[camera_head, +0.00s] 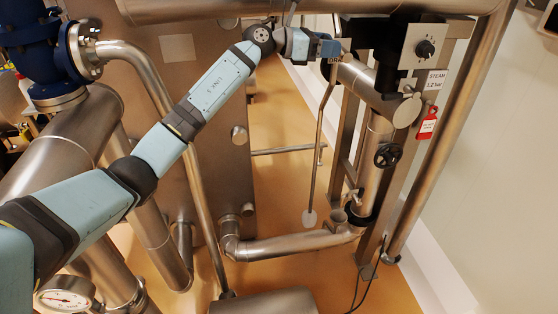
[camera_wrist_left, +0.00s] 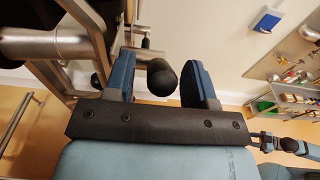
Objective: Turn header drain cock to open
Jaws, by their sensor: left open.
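My left gripper (camera_head: 329,48) is at the top middle of the head view, beside a small label reading "DRA…" (camera_head: 335,60), partly covered. In the left wrist view its two blue fingers are apart. A rounded black knob (camera_wrist_left: 163,78), seemingly the drain cock's handle end, sits between them on a short steel stem (camera_wrist_left: 146,52). A gap shows on its left; it lies close to the right finger, and I cannot tell if they touch. The cock's body is hidden behind the gripper in the head view.
A vertical steel pipe (camera_head: 376,140) with a black handwheel (camera_head: 388,155) stands right of the gripper. A thin tube (camera_head: 318,140) hangs below it. A black selector knob (camera_head: 425,48), a "STEAM 1.2 bar" sign (camera_head: 435,80) and a red tag (camera_head: 427,122) are further right. A large pipe (camera_head: 320,8) crosses overhead.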

